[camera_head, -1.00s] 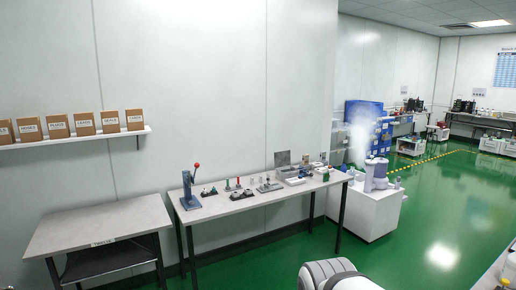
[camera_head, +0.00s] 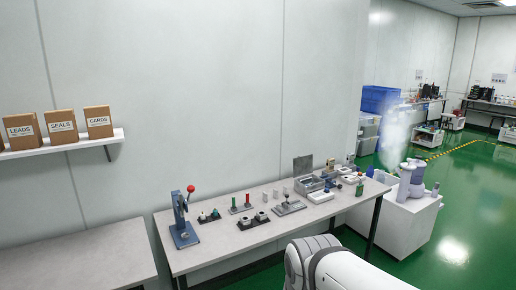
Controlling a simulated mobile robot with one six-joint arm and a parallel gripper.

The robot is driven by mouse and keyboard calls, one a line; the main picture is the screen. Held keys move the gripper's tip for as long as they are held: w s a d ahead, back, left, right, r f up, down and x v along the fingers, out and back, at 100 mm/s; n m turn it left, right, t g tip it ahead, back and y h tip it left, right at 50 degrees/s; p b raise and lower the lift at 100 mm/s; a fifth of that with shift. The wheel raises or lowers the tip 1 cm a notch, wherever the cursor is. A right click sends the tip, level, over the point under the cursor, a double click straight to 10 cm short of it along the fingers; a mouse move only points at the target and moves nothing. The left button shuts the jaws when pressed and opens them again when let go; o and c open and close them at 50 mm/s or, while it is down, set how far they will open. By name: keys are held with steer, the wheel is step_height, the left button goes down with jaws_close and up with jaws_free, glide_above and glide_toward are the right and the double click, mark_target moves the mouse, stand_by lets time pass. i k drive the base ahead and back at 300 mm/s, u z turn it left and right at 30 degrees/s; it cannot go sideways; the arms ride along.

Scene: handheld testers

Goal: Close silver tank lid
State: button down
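A silver tank (camera_head: 309,187) stands on the long workbench (camera_head: 243,230) against the wall, toward the bench's right part. Its flat grey lid (camera_head: 303,166) stands upright at the back of the tank, so the tank is open. Small light items sit in or by the tank, too small to make out. My white arm shows at the bottom, right of centre, in front of the bench. My gripper is out of the picture, so its state is hidden.
A blue press with a red knob (camera_head: 181,220) stands at the bench's left. Small fixtures (camera_head: 253,221) and a green bottle (camera_head: 360,187) are on the bench. A purple-white misting device (camera_head: 411,178) tops a white cabinet (camera_head: 398,220) at right. Green floor (camera_head: 470,240) is clear there.

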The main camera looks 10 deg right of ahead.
mark_target(302, 166)
steer(key=i, duration=1.15)
steer(key=z, duration=1.6)
steer(key=i, duration=1.6)
steer(key=u, duration=1.05)
steer(key=i, duration=0.5)
steer(key=z, duration=0.05)
